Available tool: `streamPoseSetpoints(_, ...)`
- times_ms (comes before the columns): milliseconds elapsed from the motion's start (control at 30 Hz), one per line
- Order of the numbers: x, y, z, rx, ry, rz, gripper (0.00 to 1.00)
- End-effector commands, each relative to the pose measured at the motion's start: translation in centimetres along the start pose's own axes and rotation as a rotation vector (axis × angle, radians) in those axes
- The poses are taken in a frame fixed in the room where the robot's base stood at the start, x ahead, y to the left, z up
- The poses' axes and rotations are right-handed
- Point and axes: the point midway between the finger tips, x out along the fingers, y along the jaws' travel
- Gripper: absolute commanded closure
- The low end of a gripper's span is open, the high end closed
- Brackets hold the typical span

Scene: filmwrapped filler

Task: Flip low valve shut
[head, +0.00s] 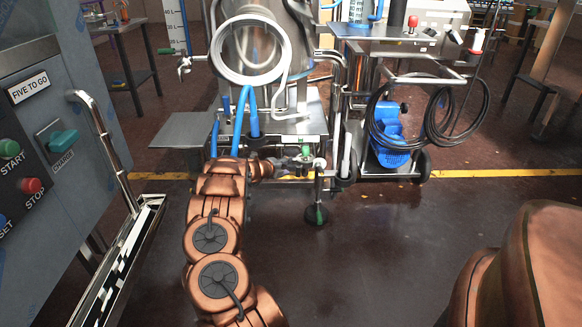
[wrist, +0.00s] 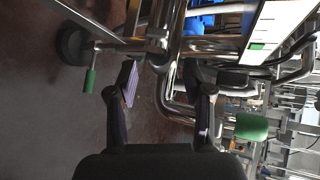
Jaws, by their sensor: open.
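The steel filler machine (head: 262,110) stands ahead, with low steel pipework (head: 316,162) under its frame. A small green part (head: 306,150) shows there, and another green part (head: 319,214) sits low by a black caster. In the wrist view, one green handle (wrist: 90,80) hangs beside the caster, left of my gripper (wrist: 160,84). A larger green handle (wrist: 252,127) is to the right, beyond the right finger. I cannot tell which is the low valve's lever. My gripper is open, its fingers apart before the steel fitting (wrist: 155,45), with nothing visibly held.
A grey control cabinet (head: 50,140) with a steel rail stands close on the left. The floor (head: 380,235) in front is clear.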

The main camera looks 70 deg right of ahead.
Motion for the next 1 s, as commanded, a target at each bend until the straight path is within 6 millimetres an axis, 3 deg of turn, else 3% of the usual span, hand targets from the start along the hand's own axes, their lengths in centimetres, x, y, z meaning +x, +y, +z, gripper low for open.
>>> streamPoseSetpoints(500, -6.3, 0.1, 0.2, 0.001, -0.006, 0.004, 0.49)
streamPoseSetpoints(1000, -7.8, 0.0, 0.0, 0.0, -0.002, 0.0, 0.49)
